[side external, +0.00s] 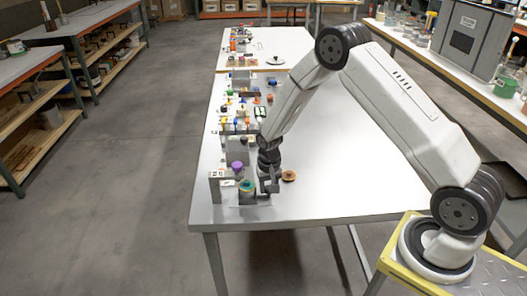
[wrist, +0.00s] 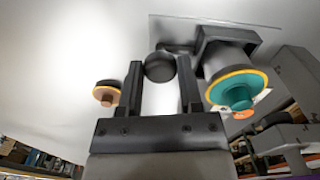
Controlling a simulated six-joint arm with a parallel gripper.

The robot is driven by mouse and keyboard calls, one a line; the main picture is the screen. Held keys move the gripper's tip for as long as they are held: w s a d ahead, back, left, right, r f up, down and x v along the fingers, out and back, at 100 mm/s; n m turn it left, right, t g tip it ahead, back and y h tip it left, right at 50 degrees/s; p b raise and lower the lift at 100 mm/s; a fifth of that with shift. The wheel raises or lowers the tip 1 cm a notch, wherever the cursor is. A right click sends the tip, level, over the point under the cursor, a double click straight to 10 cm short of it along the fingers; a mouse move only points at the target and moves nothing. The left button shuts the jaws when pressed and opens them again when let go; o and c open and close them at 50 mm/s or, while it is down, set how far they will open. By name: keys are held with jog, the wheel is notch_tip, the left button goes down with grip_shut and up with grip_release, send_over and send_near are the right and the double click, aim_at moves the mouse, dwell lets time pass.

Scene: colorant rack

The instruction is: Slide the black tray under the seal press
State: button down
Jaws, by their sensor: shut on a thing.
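The black tray (wrist: 203,36) shows at the upper right of the wrist view, with a round black knob handle (wrist: 159,67) on its near side. A can with a teal top and yellow rim (wrist: 231,89) stands on the tray; it also shows in the side view (side external: 247,186). My gripper (wrist: 160,80) has its two fingers on either side of the knob, shut on the tray's handle. In the side view my gripper (side external: 269,186) is low at the tray's right. The seal press (side external: 216,187) appears to be the grey frame with a purple knob, just left of the tray.
A small brown round piece (side external: 289,175) lies on the table right of my gripper and shows in the wrist view (wrist: 106,93). Several colourful items and grey blocks crowd the table's left edge behind the press. The white tabletop (side external: 350,170) to the right is clear.

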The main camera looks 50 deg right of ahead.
jog(key=shift+w+a, duration=1.1)
jog(key=c, duration=0.5)
grip_release()
jog(key=shift+c, duration=0.2)
jog(key=shift+r, duration=0.1)
jog(key=shift+r, duration=0.2)
notch_tip(320, 180, up, 7)
jog(key=shift+r, duration=0.15)
